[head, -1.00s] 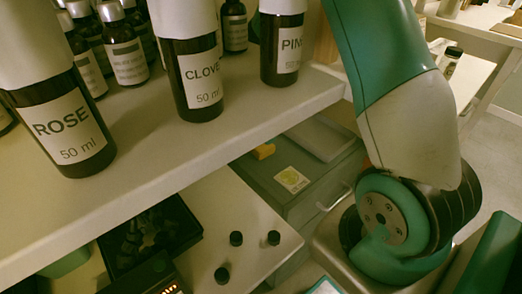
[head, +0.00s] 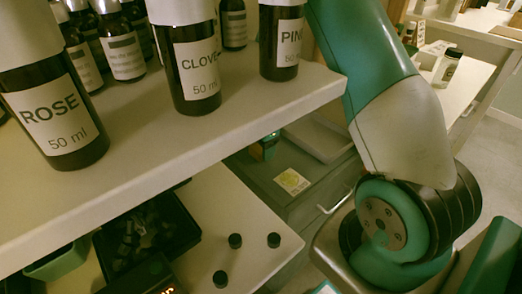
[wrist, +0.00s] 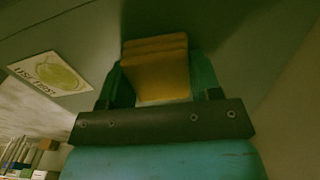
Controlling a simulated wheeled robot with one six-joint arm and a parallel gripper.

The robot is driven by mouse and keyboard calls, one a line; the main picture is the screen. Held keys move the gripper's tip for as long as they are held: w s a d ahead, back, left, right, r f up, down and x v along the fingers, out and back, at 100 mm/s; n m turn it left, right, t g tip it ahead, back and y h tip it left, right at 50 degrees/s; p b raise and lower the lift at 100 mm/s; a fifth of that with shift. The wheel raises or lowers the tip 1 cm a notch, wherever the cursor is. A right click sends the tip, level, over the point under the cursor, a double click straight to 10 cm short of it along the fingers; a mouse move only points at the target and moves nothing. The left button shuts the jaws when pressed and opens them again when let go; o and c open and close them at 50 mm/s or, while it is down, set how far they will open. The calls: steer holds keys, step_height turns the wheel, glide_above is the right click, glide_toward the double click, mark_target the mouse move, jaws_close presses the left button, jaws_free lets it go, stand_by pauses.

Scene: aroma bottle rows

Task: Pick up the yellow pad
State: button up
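The yellow pad (wrist: 157,66) is a small, thick block and shows in the wrist view between the two green fingers of my gripper (wrist: 163,82). One finger is on each side of it, and I see no clear gap on either side. I cannot tell whether the fingers press on it. In the head view my gripper (head: 265,146) is small, on the grey drawer cabinet (head: 255,176) below the shelf, and it mostly hides the pad.
A white shelf (head: 215,120) with brown bottles labelled ROSE, CLOVE and PIN hangs over the left. A yellow-green printed card (head: 292,181) lies near the gripper. A black crate (head: 183,236) and several dark caps (head: 235,241) are on the lower white surface.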

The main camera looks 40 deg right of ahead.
steer(key=shift+c, duration=0.6)
step_height(320, 180, up, 20)
steer(key=p, duration=0.3)
steer(key=o, duration=0.3)
steer(key=shift+c, duration=1.1)
